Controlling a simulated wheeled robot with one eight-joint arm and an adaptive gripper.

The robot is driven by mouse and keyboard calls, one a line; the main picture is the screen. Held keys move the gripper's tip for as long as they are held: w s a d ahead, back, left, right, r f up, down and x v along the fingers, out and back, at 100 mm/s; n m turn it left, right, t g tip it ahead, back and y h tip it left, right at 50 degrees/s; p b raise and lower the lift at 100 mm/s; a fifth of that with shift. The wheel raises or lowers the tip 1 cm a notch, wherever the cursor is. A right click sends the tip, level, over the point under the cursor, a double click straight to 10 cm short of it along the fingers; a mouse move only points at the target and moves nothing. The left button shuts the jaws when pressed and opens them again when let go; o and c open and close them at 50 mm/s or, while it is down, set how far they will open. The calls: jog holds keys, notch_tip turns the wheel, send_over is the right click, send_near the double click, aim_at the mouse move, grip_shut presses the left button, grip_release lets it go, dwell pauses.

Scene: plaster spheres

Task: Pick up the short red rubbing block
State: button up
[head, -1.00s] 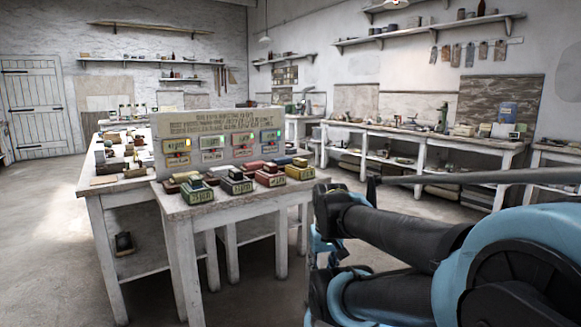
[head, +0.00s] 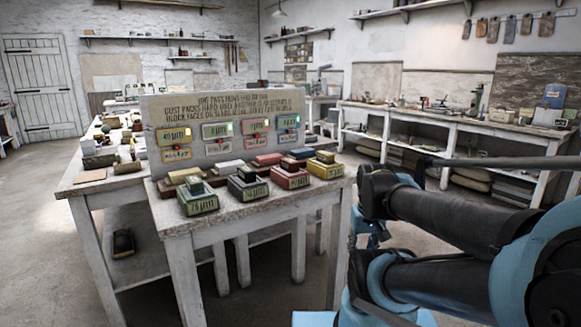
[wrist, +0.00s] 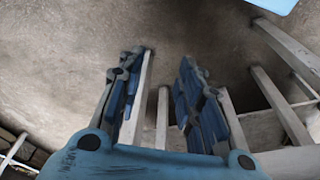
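A red rubbing block (head: 290,177) with a dark red grip on top stands in the front row on the small white table (head: 243,217), between a dark block and a yellow block. Another red block (head: 268,160) lies behind it; I cannot tell from here which is the short one. My gripper (wrist: 162,65) is open and empty in the wrist view, its blue fingers apart over the floor and table legs. In the head view it is mostly hidden by my arm, low and right of the table. No block shows in the wrist view.
A green block (head: 198,201), a dark block (head: 248,186) and a yellow block (head: 325,168) crowd the red one. A sign panel with lit displays (head: 222,122) stands behind them. A cluttered long table (head: 85,185) is behind left. Floor is open at right.

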jog(key=o, duration=1.2)
notch_tip(320, 180, up, 2)
jog(key=shift+a+r, duration=0.15)
jog(key=shift+r, duration=0.1)
jog(key=shift+o, duration=0.3)
jog(key=w+a+r+m, duration=0.2)
jog(key=w+a+r, duration=0.1)
jog(key=w+r, duration=0.4)
jog(key=w+a+r+m+g, duration=0.1)
jog(key=w+a+r+m, duration=0.2)
jog(key=w+r, duration=0.4)
notch_tip(320, 180, up, 4)
jog(key=shift+f, duration=0.2)
notch_tip(320, 180, up, 13)
jog(key=m+g, duration=0.1)
jog(key=m, duration=0.5)
send_over(290, 160)
jog(key=f, duration=1.1)
jog(key=shift+w+a+f, duration=0.15)
jog(key=shift+a+f, duration=0.05)
jog(key=shift+d+f, duration=0.15)
jog(key=shift+f, duration=1.15)
jog(key=shift+d+f, duration=0.1)
jog(key=shift+f, duration=1.2)
